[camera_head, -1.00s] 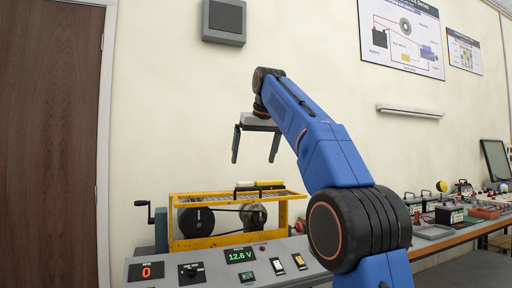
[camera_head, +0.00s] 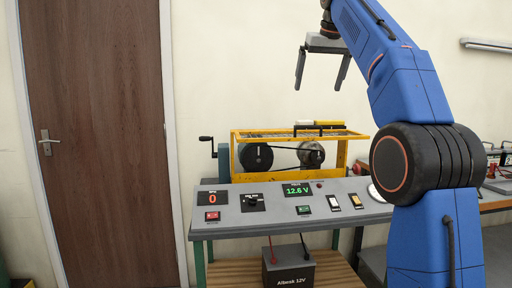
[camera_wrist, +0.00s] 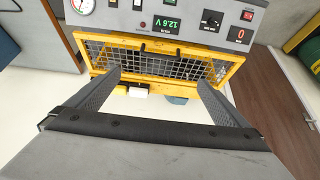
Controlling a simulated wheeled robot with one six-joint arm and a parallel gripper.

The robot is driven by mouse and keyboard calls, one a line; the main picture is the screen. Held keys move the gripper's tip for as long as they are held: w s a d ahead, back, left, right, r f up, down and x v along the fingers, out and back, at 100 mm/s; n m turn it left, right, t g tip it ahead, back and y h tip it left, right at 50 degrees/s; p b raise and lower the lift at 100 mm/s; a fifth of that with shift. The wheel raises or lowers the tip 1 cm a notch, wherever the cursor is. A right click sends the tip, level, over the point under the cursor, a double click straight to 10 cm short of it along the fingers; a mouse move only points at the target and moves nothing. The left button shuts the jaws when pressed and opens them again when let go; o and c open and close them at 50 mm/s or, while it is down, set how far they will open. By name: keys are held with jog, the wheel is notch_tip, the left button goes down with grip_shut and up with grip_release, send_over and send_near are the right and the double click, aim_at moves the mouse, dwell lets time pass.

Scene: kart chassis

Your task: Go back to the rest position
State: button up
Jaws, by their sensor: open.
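My gripper (camera_head: 322,70) is open and empty, raised in the air above and behind the control panel in the head view. Its two fingers point down and stand apart. In the wrist view my gripper (camera_wrist: 158,82) reaches from below over the yellow cage, with nothing between the fingers. My blue arm rises at the right of the head view and bends to the left at the top. The arm's top joint is partly cut off by the frame edge.
The grey control panel (camera_head: 285,209) reads 0 and 12.6 V. Behind it stands a yellow guard cage (camera_head: 240,160) with pulleys and a belt. A battery marked 12V (camera_head: 289,268) sits on the lower shelf. A brown door (camera_head: 98,140) is at left. A workbench (camera_head: 495,204) is at right.

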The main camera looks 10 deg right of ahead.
jog(key=s+a+f, duration=0.1)
jog(key=s+f, duration=1.2)
jog(key=f, duration=0.4)
jog(key=s+a+f, duration=0.1)
jog(key=s+f, duration=1.3)
jog(key=f, duration=0.4)
jog(key=s+a+f+g, duration=0.1)
jog(key=s+f, duration=1.3)
jog(key=f, duration=0.3)
jog(key=shift+a+f, duration=0.15)
jog(key=shift+f, duration=0.2)
